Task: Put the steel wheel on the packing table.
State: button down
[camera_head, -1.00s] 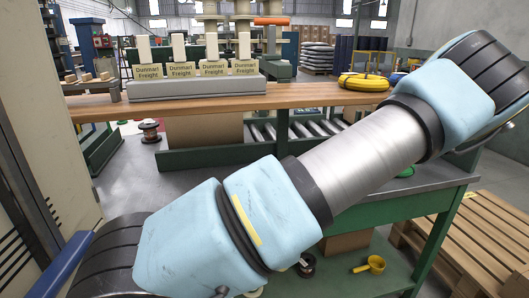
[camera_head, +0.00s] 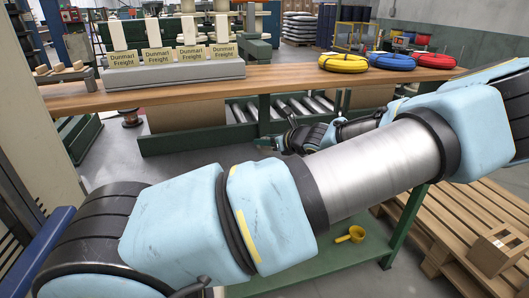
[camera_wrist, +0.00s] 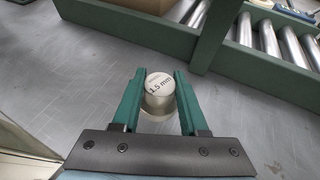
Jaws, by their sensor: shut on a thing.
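My gripper (camera_wrist: 160,100) is shut on a small round silver-grey piece (camera_wrist: 158,102) whose pale top reads "1.5 mm"; it looks like the steel wheel. It sits upright between the green fingers, above the grey floor. In the head view my gripper (camera_head: 268,143) is small, in front of the long table's near side and below its top; the held piece cannot be made out there. The long wooden-topped table (camera_head: 270,80) with green legs spans the view; I cannot tell for sure that it is the packing table.
Rollers (camera_head: 250,110) are underneath. A yellow scoop (camera_head: 350,235) and a pallet (camera_head: 440,225) are nearer.

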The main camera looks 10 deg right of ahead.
notch_tip(320, 180, down, 4)
jog(key=shift+f+p, duration=0.1)
jog(key=shift+p, duration=0.4)
jog(key=shift+a+f, duration=0.2)
jog(key=shift+f, duration=0.35)
jog(key=shift+f, duration=0.1)
